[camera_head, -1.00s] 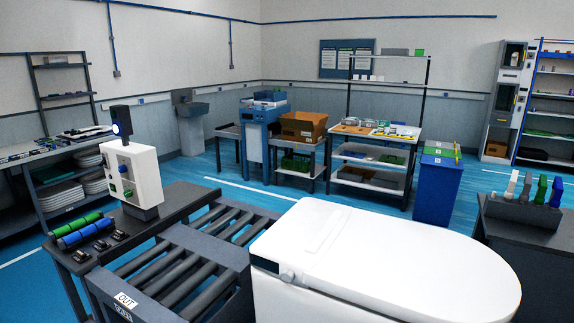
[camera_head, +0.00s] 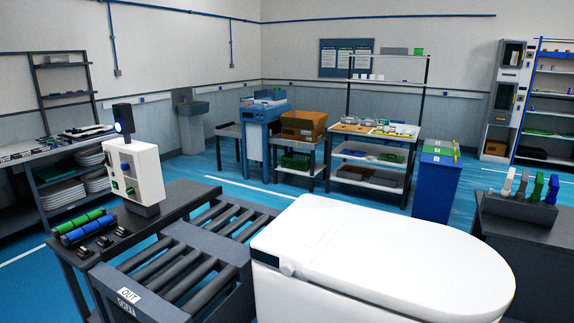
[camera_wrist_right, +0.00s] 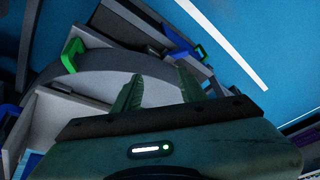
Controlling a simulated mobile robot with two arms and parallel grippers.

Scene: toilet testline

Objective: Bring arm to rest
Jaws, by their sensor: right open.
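My right gripper (camera_wrist_right: 158,92) shows in the right wrist view with its two green-grey fingers apart and nothing between them. Behind the fingers are a grey curved surface and pale panels with green and blue parts, which I cannot identify surely. Neither gripper shows in the head view. A white toilet (camera_head: 385,255) with a closed lid stands at the front right of the head view.
A roller conveyor (camera_head: 175,265) lies left of the toilet. A white test box (camera_head: 135,172) stands on the dark bench beside green and blue cylinders (camera_head: 82,226). A dark holder (camera_head: 520,208) is at right. Blue floor (camera_head: 275,185) is clear behind.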

